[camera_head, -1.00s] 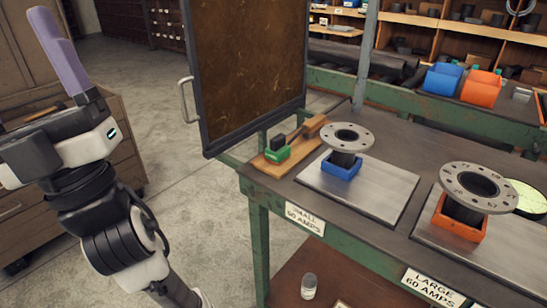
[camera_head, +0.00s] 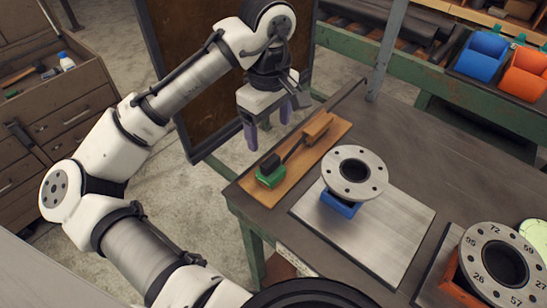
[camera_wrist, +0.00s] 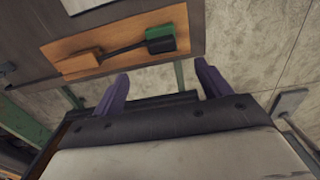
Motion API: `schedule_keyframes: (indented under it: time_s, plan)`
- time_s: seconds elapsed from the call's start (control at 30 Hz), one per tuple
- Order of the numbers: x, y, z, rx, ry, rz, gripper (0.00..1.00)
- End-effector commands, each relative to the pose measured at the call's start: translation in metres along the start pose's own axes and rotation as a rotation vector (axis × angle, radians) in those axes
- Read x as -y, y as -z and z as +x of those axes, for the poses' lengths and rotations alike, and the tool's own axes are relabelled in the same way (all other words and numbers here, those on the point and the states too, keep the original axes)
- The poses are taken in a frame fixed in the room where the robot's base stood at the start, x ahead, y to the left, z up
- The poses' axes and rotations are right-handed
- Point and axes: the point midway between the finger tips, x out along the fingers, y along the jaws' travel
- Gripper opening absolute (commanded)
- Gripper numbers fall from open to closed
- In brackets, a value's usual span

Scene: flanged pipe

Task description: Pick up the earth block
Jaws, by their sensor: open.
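A small green block (camera_head: 270,177) with a dark top, which I take for the earth block, sits at the near end of a wooden board (camera_head: 299,178) on the bench's left corner. A dark bar or lead joins it to a wooden piece (camera_head: 318,128) at the board's far end. In the wrist view, the green block (camera_wrist: 166,38) is beyond the fingers, nearer the right finger. My gripper (camera_head: 268,124) is open and empty, its purple fingers pointing down. It appears above and beyond the board's left edge. In the wrist view, nothing is between the fingertips (camera_wrist: 161,76).
A flanged pipe (camera_head: 354,172) in a blue block (camera_head: 340,204) stands on a metal plate (camera_head: 400,232) right of the board. A larger flanged pipe (camera_head: 497,264) in an orange block (camera_head: 457,289) is farther right. A dark upright panel (camera_head: 190,60) stands behind my arm.

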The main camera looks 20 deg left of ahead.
Motion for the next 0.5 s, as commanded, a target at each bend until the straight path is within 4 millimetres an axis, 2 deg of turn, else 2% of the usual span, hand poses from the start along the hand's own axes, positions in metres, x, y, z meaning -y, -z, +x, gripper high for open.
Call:
schedule_keyframes:
  time_s: [0.3, 0.5]
  plan:
    - [0.003, -0.001, 0.059, 0.003, 0.011, -0.004, 0.76]
    - [0.002, -0.001, 0.080, 0.002, 0.007, -0.002, 0.76]
